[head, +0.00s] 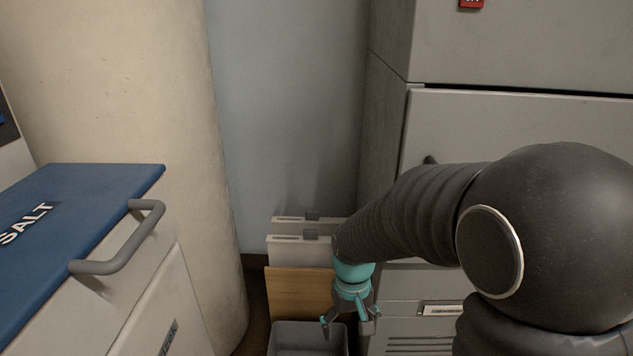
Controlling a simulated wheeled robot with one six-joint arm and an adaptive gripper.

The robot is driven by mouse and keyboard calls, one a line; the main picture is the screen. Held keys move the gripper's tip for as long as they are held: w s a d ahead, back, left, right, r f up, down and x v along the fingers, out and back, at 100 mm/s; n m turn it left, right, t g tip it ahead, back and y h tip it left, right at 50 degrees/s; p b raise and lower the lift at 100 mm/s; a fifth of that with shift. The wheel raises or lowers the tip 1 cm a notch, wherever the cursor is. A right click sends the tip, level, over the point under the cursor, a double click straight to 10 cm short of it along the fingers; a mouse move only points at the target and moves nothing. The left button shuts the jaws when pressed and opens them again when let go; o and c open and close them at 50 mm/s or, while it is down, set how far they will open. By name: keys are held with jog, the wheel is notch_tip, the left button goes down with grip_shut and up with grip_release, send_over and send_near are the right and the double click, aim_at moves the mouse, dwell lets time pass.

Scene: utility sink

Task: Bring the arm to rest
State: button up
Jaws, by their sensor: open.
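My gripper (350,324) is in the lower middle of the head view, at the end of my dark, ribbed arm. Its teal wrist points downward and its fingers are spread open with nothing between them. The fingers appear in front of, or over, the right part of a grey open-topped bin (290,338). I cannot tell how high above the bin they are. My arm reaches in from the right and hides part of the cabinet behind it.
A salt box with a blue lid (75,220) and grey handle (125,245) stands at left. A thick beige column (130,90) is behind it. A tall grey cabinet (520,130) stands at right. White boxes (290,250) and a wooden board (297,292) are behind the bin.

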jog(key=s+d+r+m+t, duration=0.1)
jog(key=s+d+r+t, duration=0.2)
jog(key=s+r, duration=0.4)
jog(key=s+d+r+m+t, duration=0.1)
jog(key=s+d+r+t, duration=0.2)
jog(key=r, duration=0.7)
jog(key=s+d, duration=0.2)
jog(key=s, duration=0.2)
jog(key=shift+d+r, duration=0.3)
jog(key=shift+d, duration=0.1)
